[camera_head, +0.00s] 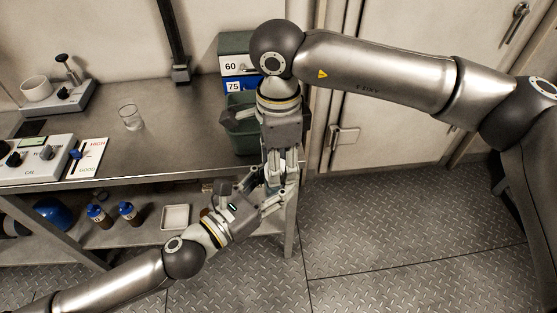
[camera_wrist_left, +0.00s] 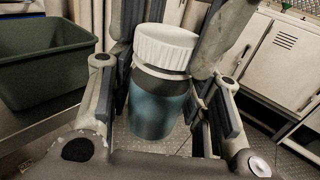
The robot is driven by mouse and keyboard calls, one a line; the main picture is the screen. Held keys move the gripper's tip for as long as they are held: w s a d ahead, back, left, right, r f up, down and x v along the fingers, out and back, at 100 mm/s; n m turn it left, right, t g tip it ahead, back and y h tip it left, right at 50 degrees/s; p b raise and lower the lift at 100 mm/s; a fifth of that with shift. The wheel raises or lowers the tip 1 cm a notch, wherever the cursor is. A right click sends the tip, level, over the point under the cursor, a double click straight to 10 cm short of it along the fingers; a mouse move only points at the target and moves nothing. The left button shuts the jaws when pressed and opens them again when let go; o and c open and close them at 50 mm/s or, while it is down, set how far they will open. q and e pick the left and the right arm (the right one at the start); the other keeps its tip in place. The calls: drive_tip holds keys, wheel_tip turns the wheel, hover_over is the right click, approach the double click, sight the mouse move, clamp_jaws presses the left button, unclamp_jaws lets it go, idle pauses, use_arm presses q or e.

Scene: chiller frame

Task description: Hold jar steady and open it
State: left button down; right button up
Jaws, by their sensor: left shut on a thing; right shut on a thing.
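The jar has a teal body (camera_wrist_left: 158,103) and a white ribbed lid (camera_wrist_left: 165,46) in the left wrist view. It is upright, slightly tilted in that picture. The lid sits at the top of the body, with a pale ring at the neck below it; I cannot tell how loose it is. My left gripper (camera_head: 268,192) comes in from the lower left and is shut on the jar body. My right gripper (camera_head: 278,165) points down from above and is shut on the lid. In the head view the fingers hide most of the jar.
A green bin (camera_head: 241,135) stands on the steel bench (camera_head: 175,140) just behind the grippers. A glass beaker (camera_head: 130,117) and instruments stand farther left on the bench. Bottles (camera_head: 131,212) and a white tray (camera_head: 176,217) are on the lower shelf. The floor at right is clear.

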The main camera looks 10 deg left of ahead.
use_arm(q)
drive_tip(key=shift+s+d, duration=0.1)
drive_tip(key=shift+s, duration=0.05)
use_arm(e)
drive_tip(key=n, duration=0.5)
drive_tip(key=shift+w, duration=0.15)
drive_tip(key=n, duration=0.5)
drive_tip(key=shift+a+n, duration=0.1)
drive_tip(key=shift+n, duration=0.2)
drive_tip(key=n, duration=0.5)
drive_tip(key=shift+w+a, duration=0.1)
drive_tip(key=n, duration=0.5)
drive_tip(key=shift+r+n, duration=0.1)
drive_tip(key=shift+n, duration=0.2)
drive_tip(key=shift+r, duration=0.2)
drive_tip(key=shift+a+r, duration=0.1)
drive_tip(key=shift+r, duration=0.75)
